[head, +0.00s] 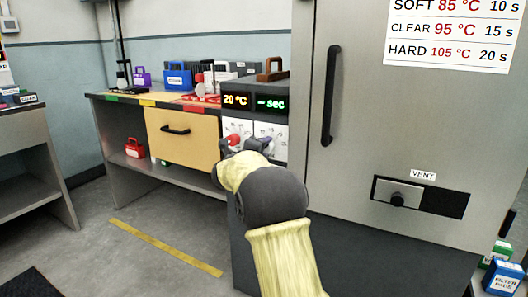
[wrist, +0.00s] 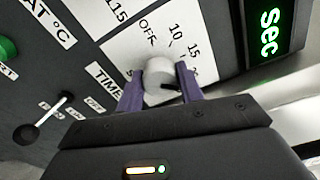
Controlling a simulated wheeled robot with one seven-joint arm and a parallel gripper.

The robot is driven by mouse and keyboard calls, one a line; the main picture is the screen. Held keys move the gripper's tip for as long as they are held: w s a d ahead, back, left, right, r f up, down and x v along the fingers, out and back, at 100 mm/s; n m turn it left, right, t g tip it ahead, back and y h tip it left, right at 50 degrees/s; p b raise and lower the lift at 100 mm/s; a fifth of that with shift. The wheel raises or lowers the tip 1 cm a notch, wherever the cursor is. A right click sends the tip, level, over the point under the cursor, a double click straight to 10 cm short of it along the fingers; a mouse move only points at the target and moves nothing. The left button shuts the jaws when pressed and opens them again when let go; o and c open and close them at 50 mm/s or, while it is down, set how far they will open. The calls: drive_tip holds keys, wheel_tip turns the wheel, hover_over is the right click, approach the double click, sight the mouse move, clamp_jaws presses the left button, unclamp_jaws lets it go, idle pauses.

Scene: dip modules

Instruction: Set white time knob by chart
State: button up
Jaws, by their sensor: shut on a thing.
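The white time knob (wrist: 159,74) is on a white dial plate marked OFF, 10, 15 and a partly hidden number. My gripper (wrist: 160,86) is shut on the knob, one purple finger on each side. A dark mark shows on the knob's lower right; I cannot tell its exact setting. In the head view my gripper (head: 246,146) is at the control panel and hides the knob. The green seconds display (head: 270,103) shows dashes, and the temperature display (head: 236,100) reads 20 °C. The chart (head: 450,35) lists SOFT 85 °C 10 s, CLEAR 95 °C 15 s, HARD 105 °C 20 s.
A red knob (head: 234,140) sits left of my gripper. In the wrist view a small lever (wrist: 48,116) and a green button (wrist: 6,48) are on the panel. The tall cabinet's handle (head: 331,95) and vent slider (head: 398,199) are to the right.

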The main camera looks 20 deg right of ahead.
drive_tip(key=shift+f, duration=0.15)
drive_tip(key=o, duration=1)
drive_tip(key=p+v, duration=0.4)
drive_tip(key=v, duration=1.3)
drive_tip(key=shift+s, duration=0.2)
drive_tip(key=shift+w+a, duration=0.1)
drive_tip(key=shift+a, duration=0.05)
